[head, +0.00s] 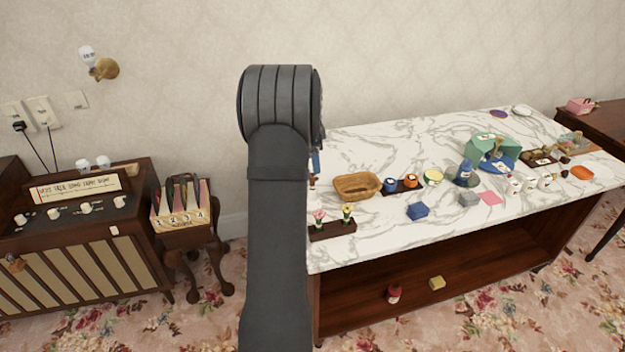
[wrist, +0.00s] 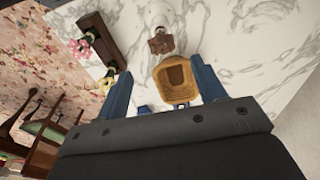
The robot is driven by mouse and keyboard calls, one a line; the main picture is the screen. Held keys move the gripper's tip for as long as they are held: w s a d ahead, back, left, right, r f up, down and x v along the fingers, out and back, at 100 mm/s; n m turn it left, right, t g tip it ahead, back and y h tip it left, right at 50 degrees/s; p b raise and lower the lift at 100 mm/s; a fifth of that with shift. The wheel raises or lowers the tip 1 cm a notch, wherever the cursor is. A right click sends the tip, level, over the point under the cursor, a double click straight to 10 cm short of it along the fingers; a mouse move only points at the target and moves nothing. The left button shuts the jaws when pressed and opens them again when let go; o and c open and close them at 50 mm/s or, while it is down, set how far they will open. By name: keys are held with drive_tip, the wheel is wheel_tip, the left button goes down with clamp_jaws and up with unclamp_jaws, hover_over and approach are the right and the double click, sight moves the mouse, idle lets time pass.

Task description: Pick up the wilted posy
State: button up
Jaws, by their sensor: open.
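My gripper (wrist: 163,84) is open and empty, with its two blue fingers apart above the marble counter (head: 400,240). In the head view my arm hides most of it. A dark wooden stand (head: 333,230) holds a pink flower (head: 319,215) and a yellow flower (head: 347,211). The stand (wrist: 100,38) lies left of the fingers in the wrist view. A small brown item (wrist: 161,43) beside a white round thing lies beyond the fingertips; it may be the wilted posy, but I cannot tell which one is wilted.
A wooden bowl (head: 357,186) stands near my gripper and shows between the fingers in the wrist view (wrist: 172,76). The counter's front middle is largely clear.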

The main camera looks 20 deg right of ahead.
drive_tip(key=f, duration=0.3)
drive_tip(key=shift+d+f, duration=0.15)
drive_tip(key=shift+d, duration=0.05)
drive_tip(key=shift+w+f, duration=0.15)
drive_tip(key=shift+f, duration=1.2)
drive_tip(key=shift+w+f, duration=0.1)
drive_tip(key=shift+f, duration=1.25)
drive_tip(key=c, duration=1)
